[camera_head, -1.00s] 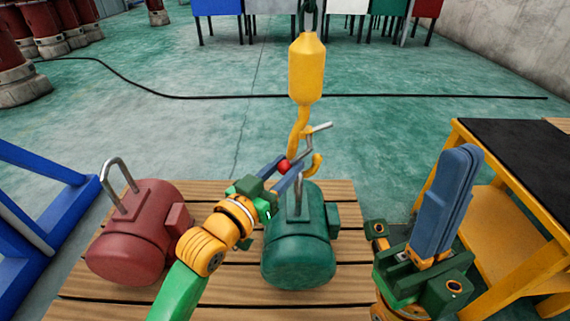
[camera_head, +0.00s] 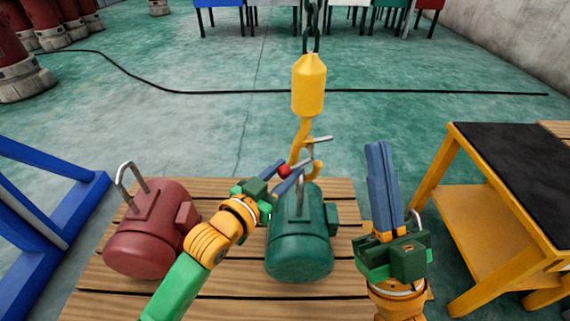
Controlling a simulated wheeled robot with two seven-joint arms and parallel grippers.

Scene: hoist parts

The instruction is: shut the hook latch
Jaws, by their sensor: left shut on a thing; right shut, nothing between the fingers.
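The yellow hook (camera_head: 301,140) hangs below a yellow block (camera_head: 309,86) on a chain, above the green motor (camera_head: 300,250). Its grey latch (camera_head: 319,139) has a bar sticking out to the right; I cannot tell whether it meets the hook tip. The hook's lower end is beside the green motor's metal loop (camera_head: 300,195); whether it passes through is unclear. My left gripper (camera_head: 284,173) is shut on a red ball (camera_head: 284,171) at the hook's left side. My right gripper (camera_head: 376,148) is shut and empty, pointing up, right of the hook and apart from it.
A red motor (camera_head: 147,240) with a metal loop stands left on the wooden pallet (camera_head: 245,285). A yellow table with a black top (camera_head: 515,170) stands at right. A blue frame (camera_head: 45,215) is at left. A black cable (camera_head: 420,92) crosses the open floor behind.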

